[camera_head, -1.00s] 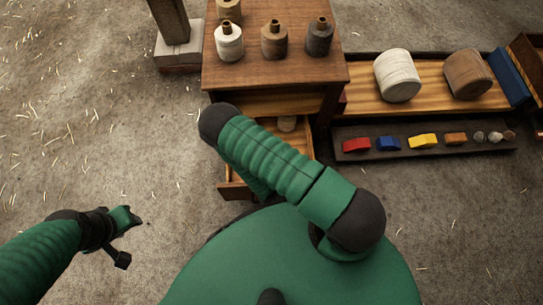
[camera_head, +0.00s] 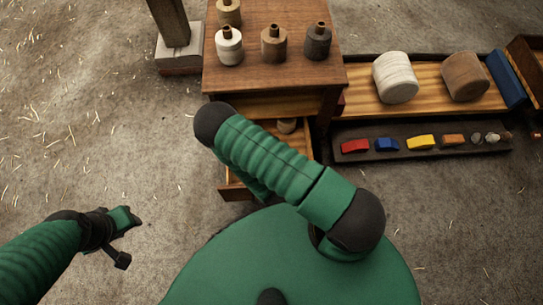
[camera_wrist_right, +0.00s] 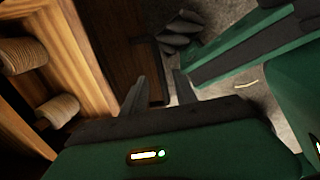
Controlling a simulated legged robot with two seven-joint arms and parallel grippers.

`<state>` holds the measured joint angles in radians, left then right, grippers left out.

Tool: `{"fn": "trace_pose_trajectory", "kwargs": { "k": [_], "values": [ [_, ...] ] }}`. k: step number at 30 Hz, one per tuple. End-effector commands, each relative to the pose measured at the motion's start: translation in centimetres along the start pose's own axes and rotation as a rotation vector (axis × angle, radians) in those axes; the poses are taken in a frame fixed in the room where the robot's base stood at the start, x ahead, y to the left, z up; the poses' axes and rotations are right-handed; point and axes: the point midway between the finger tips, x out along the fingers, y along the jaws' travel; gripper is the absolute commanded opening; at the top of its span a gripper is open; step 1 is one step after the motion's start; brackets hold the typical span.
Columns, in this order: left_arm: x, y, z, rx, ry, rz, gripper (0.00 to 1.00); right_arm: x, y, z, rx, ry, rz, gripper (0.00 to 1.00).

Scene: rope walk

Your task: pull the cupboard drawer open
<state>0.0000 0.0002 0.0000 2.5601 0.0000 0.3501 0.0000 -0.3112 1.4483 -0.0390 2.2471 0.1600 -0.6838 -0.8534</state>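The wooden cupboard (camera_head: 285,80) stands at the top centre in the head view. Its drawer (camera_head: 238,189) sticks out toward me, clearly open, partly covered by my right arm. My right gripper (camera_wrist_right: 160,90) is at the drawer's dark front panel (camera_wrist_right: 140,55). Its fingers look apart, with brown wood between or behind them; the handle and any contact are hidden. My left gripper (camera_head: 124,240) is open and empty above the floor, away from the cupboard.
Several bottle-shaped spools, one white (camera_head: 229,46), stand on the cupboard top. To the right are a wooden tray (camera_head: 433,90) with two large rolls and a dark tray (camera_head: 370,158) of small coloured pieces. A post (camera_head: 171,25) stands at the left. The left floor is clear.

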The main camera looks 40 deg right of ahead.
Motion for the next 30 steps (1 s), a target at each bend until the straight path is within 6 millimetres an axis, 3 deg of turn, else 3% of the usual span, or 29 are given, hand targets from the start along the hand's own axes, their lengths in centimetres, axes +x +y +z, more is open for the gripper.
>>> {"fn": "trace_pose_trajectory", "kwargs": {
  "k": [1,3,9,12,17,30],
  "values": [
    [-1.7,0.0,-0.4,0.0,0.0,0.0,0.36,-2.5,0.2,-0.1,-0.002,0.001,0.001,0.34],
    [-2.8,0.0,-0.7,0.0,0.0,0.0,0.36,-4.6,0.2,-0.1,-0.002,0.001,0.001,0.34],
    [-5.3,0.0,-1.3,0.0,0.001,0.0,0.36,-10.2,0.2,-0.1,-0.001,0.0,0.0,0.34],
    [-6.1,0.0,-1.4,0.0,0.0,0.0,0.36,-12.1,0.1,0.0,0.0,0.0,0.0,0.34],
    [-6.5,0.0,-1.5,0.0,0.0,0.0,0.36,-13.4,0.0,0.0,0.0,-0.001,-0.001,0.34],
    [-6.4,0.0,-1.5,0.0,0.0,0.0,0.36,-13.4,0.0,0.0,0.001,-0.001,-0.001,0.34]
  ]
}}
